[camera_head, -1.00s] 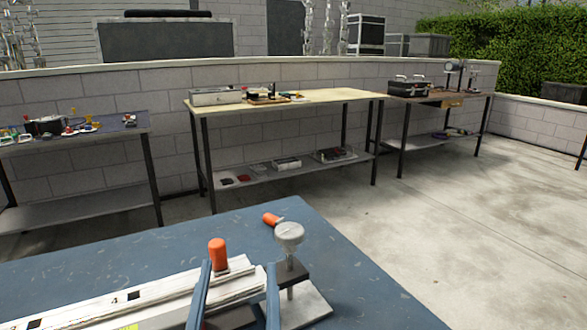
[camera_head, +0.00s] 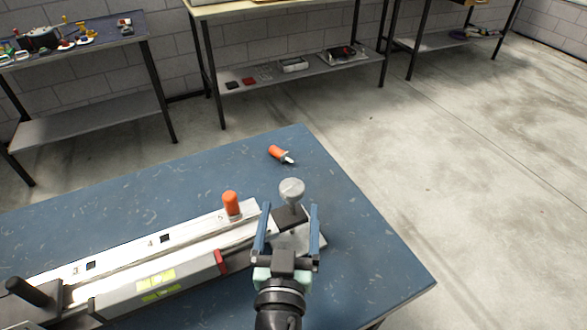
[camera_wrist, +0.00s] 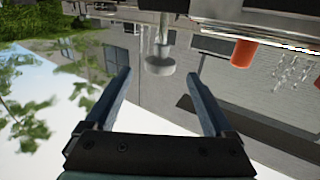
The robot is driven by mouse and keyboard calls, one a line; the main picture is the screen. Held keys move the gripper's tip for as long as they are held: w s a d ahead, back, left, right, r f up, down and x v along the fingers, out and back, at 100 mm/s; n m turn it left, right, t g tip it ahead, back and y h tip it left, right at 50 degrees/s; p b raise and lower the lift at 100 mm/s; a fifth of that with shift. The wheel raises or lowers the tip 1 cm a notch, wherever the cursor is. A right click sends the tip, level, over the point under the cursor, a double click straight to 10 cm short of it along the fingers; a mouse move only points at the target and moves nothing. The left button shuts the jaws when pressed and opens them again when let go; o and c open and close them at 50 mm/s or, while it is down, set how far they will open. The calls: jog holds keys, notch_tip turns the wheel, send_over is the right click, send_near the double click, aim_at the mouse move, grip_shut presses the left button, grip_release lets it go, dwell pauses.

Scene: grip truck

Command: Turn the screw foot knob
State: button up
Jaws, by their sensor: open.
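The screw foot knob (camera_head: 292,189) is a round grey knob on an upright screw over a dark block and a light metal plate (camera_head: 313,240), at the right end of a long white device on the blue table. My gripper (camera_head: 290,207) is open and empty. In the head view its two blue fingers stand left and right below the knob. In the wrist view, the scene appears upside down. There the knob (camera_wrist: 159,66) shows between the fingertips (camera_wrist: 160,77), seemingly just beyond them. I see no contact with it.
An orange upright handle (camera_head: 231,204) stands on the white device (camera_head: 150,275) left of my gripper. An orange-handled screwdriver (camera_head: 280,154) lies behind the knob. The blue tabletop (camera_head: 350,225) is clear to the right. Other workbenches stand farther back.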

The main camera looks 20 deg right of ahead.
aim_at(285, 181)
jog(key=p+x, duration=0.2)
jog(key=x, duration=0.7)
jog(key=shift+w+d+r, duration=0.1)
jog(key=shift+w+d, duration=0.05)
jog(key=shift+w, duration=0.05)
jog(key=c, duration=1.3)
jog(key=shift+c, duration=0.2)
jog(key=shift+r+n+t+y+p, duration=0.25)
jog(key=shift+n+y+p, duration=0.2)
jog(key=shift+p, duration=0.75)
jog(key=shift+w+a+f+n+t+y+p, duration=0.1)
jog(key=shift+a+n+t+y+p, duration=0.2)
jog(key=shift+n+y+p, duration=1.3)
jog(key=shift+a+n+t+y+p, duration=0.15)
jog(key=shift+a+n+y+p, duration=0.4)
jog(key=shift+y+p, duration=1.85)
jog(key=shift+w+a+f+n+t+y+p, duration=0.1)
jog(key=shift+a+n+t+y+p, duration=0.1)
jog(key=shift+n+y+p, duration=1.75)
jog(key=shift+m+h+p, duration=0.3)
jog(key=shift+m+p, duration=0.25)
